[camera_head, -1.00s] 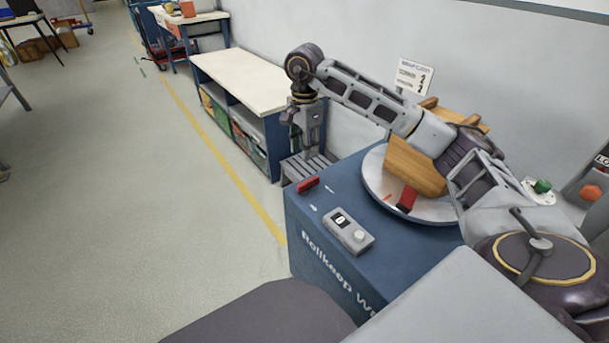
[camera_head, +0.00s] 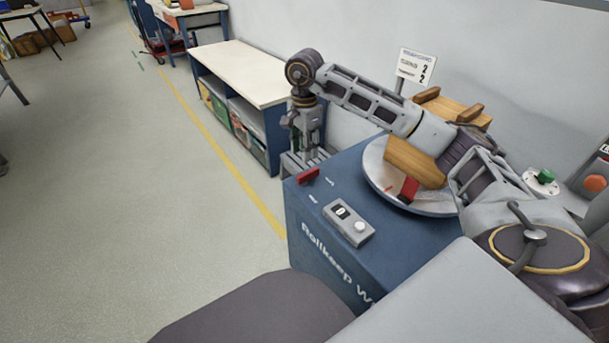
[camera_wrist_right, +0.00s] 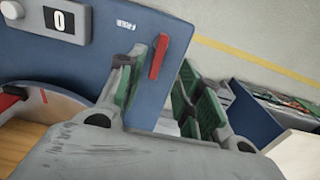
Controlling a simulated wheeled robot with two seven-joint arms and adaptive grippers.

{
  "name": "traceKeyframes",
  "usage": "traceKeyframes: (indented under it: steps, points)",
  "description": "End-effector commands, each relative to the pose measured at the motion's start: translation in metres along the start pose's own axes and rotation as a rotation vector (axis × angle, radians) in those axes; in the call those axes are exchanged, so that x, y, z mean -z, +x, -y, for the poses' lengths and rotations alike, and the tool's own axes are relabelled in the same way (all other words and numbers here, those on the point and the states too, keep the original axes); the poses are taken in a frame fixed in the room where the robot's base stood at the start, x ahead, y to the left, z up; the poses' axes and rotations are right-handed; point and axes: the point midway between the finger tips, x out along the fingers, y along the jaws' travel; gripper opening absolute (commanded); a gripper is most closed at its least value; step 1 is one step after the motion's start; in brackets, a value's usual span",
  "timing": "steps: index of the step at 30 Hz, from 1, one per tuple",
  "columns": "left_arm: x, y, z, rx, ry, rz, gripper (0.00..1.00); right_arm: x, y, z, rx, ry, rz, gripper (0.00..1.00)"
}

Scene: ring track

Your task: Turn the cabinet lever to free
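My right gripper (camera_head: 303,140) points down just behind the lever, by the cabinet's edge. In the wrist view its green-padded fingers (camera_wrist_right: 165,92) are apart with nothing held. The lever appears between them, nearer the left finger; I cannot tell whether they touch. My left gripper is not in view.
A grey box with a display and knob (camera_head: 349,222) sits on the cabinet. A round metal turntable (camera_head: 378,165) with wooden pieces (camera_head: 414,164) is behind, under my right arm. A white-topped bench (camera_head: 240,72) stands beyond.

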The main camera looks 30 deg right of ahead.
Motion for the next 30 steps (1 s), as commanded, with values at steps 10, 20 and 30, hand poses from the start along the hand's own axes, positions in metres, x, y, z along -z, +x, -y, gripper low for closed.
traceKeyframes:
  steps: [10, 20, 30]
  points:
    - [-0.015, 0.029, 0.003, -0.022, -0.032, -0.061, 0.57, 0.000, 0.049, -0.001, -0.001, 0.000, 0.000, 0.36]
    - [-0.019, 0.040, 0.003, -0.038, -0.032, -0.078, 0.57, 0.000, 0.086, -0.001, -0.001, 0.000, -0.001, 0.36]
    - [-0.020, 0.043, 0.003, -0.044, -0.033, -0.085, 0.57, 0.000, 0.097, 0.000, 0.001, 0.000, -0.001, 0.36]
